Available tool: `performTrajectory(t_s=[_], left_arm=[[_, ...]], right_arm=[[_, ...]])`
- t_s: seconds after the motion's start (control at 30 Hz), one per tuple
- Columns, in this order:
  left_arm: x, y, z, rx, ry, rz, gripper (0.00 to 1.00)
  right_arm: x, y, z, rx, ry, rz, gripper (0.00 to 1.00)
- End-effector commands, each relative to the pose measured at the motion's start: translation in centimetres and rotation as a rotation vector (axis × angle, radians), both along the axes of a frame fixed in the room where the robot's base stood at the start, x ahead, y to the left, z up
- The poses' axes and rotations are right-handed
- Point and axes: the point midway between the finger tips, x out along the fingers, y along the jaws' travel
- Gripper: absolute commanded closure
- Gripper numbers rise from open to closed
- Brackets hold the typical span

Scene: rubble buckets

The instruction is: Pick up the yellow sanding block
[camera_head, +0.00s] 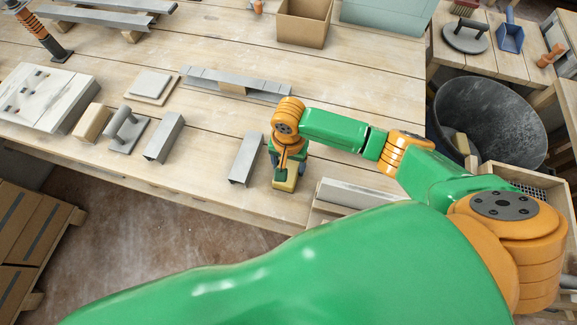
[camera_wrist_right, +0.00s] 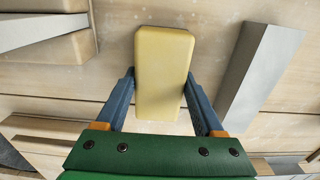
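The yellow sanding block (camera_wrist_right: 164,70) is a plain pale-yellow bar, seen between the two blue fingers of my right gripper (camera_wrist_right: 160,78) in the right wrist view. The fingertips are against its long sides, with no clear gap on either side. In the head view, the block (camera_head: 287,181) shows just below my right gripper (camera_head: 289,167), at the front part of the workbench (camera_head: 210,148). I cannot tell whether it rests on the bench or is slightly raised. My left gripper is not in view.
A grey metal channel (camera_head: 246,159) lies just left of the block; another channel (camera_head: 164,138) and a grey-handled float (camera_head: 124,130) are farther left. A long grey piece (camera_head: 350,193) lies to the right. A dark bucket (camera_head: 490,118) stands at right, with a cardboard box (camera_head: 303,22) behind.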

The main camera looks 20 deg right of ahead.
Motion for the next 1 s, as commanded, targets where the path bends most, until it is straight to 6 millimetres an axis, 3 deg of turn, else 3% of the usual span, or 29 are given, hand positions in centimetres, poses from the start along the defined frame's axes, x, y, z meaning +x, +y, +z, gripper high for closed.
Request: performTrajectory(t_s=[0.07,0.27,0.37,0.63,0.77,0.97,1.0], left_arm=[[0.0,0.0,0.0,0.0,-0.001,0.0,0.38],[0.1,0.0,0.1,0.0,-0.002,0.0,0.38],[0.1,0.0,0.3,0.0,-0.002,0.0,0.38],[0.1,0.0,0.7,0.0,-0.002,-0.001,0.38],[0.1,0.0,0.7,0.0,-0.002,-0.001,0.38],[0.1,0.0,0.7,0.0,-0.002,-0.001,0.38],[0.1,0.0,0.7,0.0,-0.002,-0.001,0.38]], right_arm=[[0.0,0.0,0.0,0.001,-0.001,0.0,0.91],[0.0,0.0,0.2,0.001,-0.001,0.0,0.91],[0.1,0.1,1.8,0.004,-0.003,0.0,0.91],[0.1,0.1,8.6,0.003,-0.004,0.0,0.91],[0.0,0.1,9.9,0.002,-0.001,0.0,0.91],[0.0,0.0,10.1,0.001,0.0,-0.001,0.91],[0.0,0.0,10.1,0.001,0.0,-0.001,0.33]])
